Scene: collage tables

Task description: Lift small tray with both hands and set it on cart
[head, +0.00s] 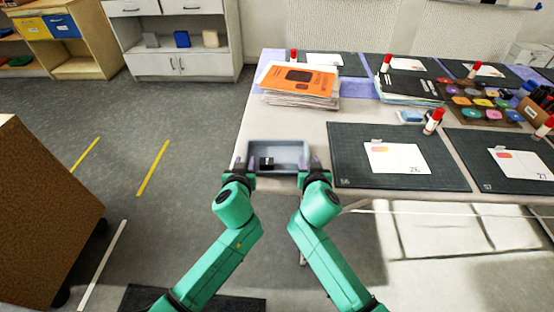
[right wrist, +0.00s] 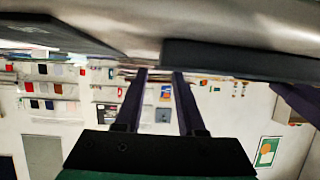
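The small tray (head: 292,145) is grey-blue and lies flat near the front left corner of the table, with a small black object (head: 266,163) inside. My left gripper (head: 245,163) is at the tray's left end and my right gripper (head: 310,163) at its right end. Both look open, with fingers pointing at the table. In the right wrist view a gap shows between my right gripper's purple fingers (right wrist: 160,73), and the tray's dark side (right wrist: 245,62) starts just above their tips. Contact cannot be told. The brown wooden box on wheels at the left, apparently the cart (head: 45,210), is partly cut off.
The table (head: 290,120) holds a stack of orange-topped papers (head: 299,80) behind the tray. A dark cutting mat (head: 350,150) with a white card and a red-capped glue stick (head: 433,121) lies close on its right. Open floor (head: 160,210) separates the table and cart.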

